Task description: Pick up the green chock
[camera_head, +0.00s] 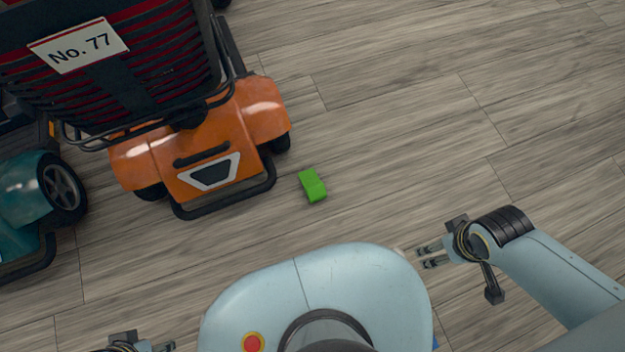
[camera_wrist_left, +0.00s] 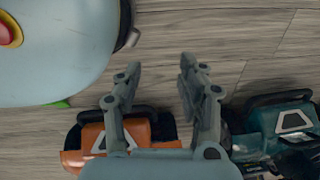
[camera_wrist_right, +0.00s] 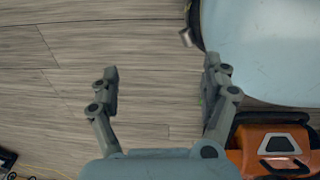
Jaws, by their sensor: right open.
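The green chock (camera_head: 312,185) is a small bright block lying on the wood floor, right of the orange scooter's front. A sliver of green (camera_wrist_left: 62,104) shows at the edge of my base in the left wrist view. My right gripper (camera_head: 424,257) is to the right of and nearer than the chock, apart from it. It is open and empty in the right wrist view (camera_wrist_right: 160,85). My left gripper (camera_wrist_left: 158,75) is open with nothing between its fingers. In the head view it shows only partly at the bottom left edge, far from the chock.
An orange scooter (camera_head: 215,150) with a basket signed No. 77 (camera_head: 78,46) stands left of the chock. A teal scooter (camera_head: 25,200) stands at the far left. The wood floor (camera_head: 450,120) to the right and behind the chock is clear.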

